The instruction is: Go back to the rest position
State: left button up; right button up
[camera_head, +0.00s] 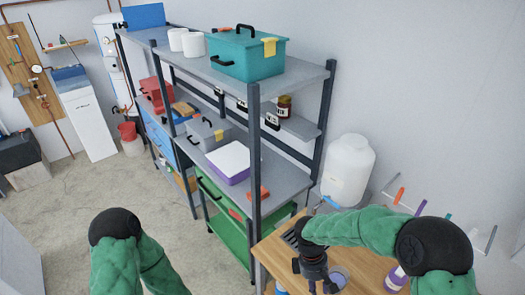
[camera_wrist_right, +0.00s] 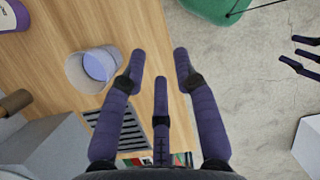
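My right arm, in a green sleeve, reaches in from the right in the head view. Its dark gripper (camera_head: 318,282) points down over the wooden table (camera_head: 370,268). In the right wrist view its purple fingers (camera_wrist_right: 160,68) are spread apart with nothing between them, above the table's edge. My left arm (camera_head: 118,245) is bent at the lower left of the head view, and its gripper is out of that picture. Purple fingers that look like my left gripper (camera_wrist_right: 303,54) show at the right edge of the right wrist view, spread and empty over the floor.
A pale cup with lilac inside (camera_wrist_right: 98,66) stands on the table beside my right gripper, near a dark slotted grate (camera_wrist_right: 122,122). A metal shelf rack (camera_head: 255,150) with boxes stands just behind. A white canister (camera_head: 347,170) is near the wall. The floor at left is open.

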jog(key=s+a+f+m+t+y+b, duration=0.1)
jog(key=s+a+f+m+y+b, duration=0.1)
jog(key=f, duration=0.8)
jog(key=s+a+f+m+t+y+b, duration=0.1)
jog(key=s+f+m+b, duration=0.4)
jog(key=f, duration=0.5)
jog(key=s+a+f+m+t+y+b, duration=0.1)
jog(key=s+a+f+m+y+b, duration=0.2)
jog(key=f+m, duration=0.3)
notch_tip(320, 180, down, 4)
jog(key=shift+s+a+f+b, duration=0.1)
jog(key=shift+s+a+b, duration=0.6)
jog(key=shift+b, duration=0.2)
